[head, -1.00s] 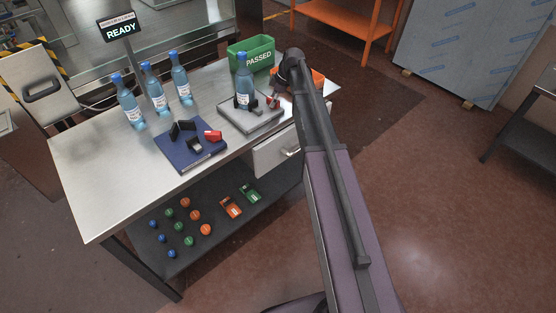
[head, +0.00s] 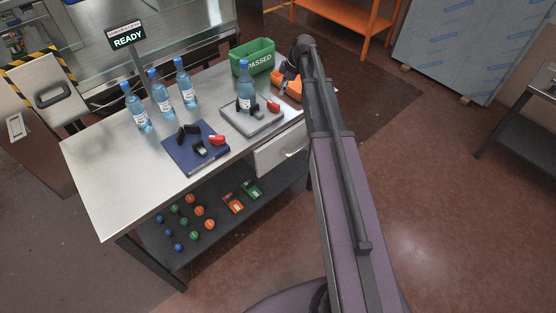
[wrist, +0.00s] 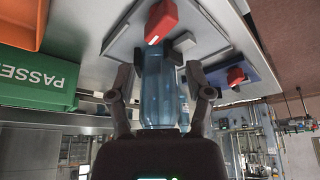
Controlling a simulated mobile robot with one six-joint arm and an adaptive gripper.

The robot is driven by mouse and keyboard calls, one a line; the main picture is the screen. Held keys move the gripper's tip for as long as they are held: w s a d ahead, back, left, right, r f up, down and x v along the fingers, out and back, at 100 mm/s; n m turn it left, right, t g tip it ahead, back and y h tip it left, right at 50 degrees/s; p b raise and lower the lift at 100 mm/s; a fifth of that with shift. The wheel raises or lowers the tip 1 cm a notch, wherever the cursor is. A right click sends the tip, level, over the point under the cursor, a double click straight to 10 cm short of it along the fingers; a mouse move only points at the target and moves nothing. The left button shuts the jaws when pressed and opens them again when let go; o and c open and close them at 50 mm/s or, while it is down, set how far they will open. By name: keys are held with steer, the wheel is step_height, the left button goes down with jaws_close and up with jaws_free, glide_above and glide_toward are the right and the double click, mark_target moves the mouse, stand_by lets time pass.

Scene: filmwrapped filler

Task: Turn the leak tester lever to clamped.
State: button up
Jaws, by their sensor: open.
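A grey fixture plate (head: 250,124) on the steel bench holds an upright blue bottle (head: 244,88) in a dark clamp. Its red lever handle (head: 273,106) sticks out to the right of the bottle. My gripper (wrist: 161,82) is open and empty, apart from the handle. In the head view it is small and dark by the orange bin, partly hidden by my arm.
A blue fixture plate (head: 187,160) with a black clamp and red handle (head: 217,140) stands to the left, without a bottle. Three bottles stand behind it. The green PASSED bin (head: 252,60) and orange bin (head: 289,88) are close to the arm. A sign reads READY (head: 127,37).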

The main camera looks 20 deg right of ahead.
steer(key=shift+w+p+v, duration=0.3)
steer(key=shift+p+v, duration=1.5)
steer(key=shift+v, duration=0.4)
steer(key=s+a+f+m+h+b, duration=0.1)
steer(key=s+a+f+m+b, duration=0.2)
steer(key=s, duration=0.6)
steer(key=s+a+f+m+g+h+b, duration=0.1)
steer(key=s+a+f+m+b, duration=0.3)
steer(key=s, duration=0.6)
steer(key=s+a+f+m+h+b, duration=0.2)
steer(key=s+a+f+m+b, duration=0.2)
steer(key=s, duration=0.5)
steer(key=shift+s+a+f+m+g, duration=0.3)
steer(key=shift+f+m, duration=0.55)
steer(key=shift+m, duration=0.55)
steer(key=shift+w, duration=0.1)
steer(key=w+d+r+n+t+p, duration=0.1)
steer(key=w+d+r+n+p, duration=0.1)
steer(key=w, duration=0.6)
steer(key=w+d+r+n+t+y+p, duration=0.1)
steer(key=w+d+r+p, duration=0.3)
steer(key=w, duration=0.4)
steer(key=w+d+r+n+t+y+p, duration=0.1)
steer(key=w+d+r+n+p, duration=0.2)
steer(key=w+r, duration=0.3)
steer(key=w+p, duration=0.1)
steer(key=w, duration=0.2)
steer(key=shift+d+r+n+t+p, duration=0.3)
steer(key=shift+t+p, duration=0.1)
steer(key=shift+w+f, duration=0.15)
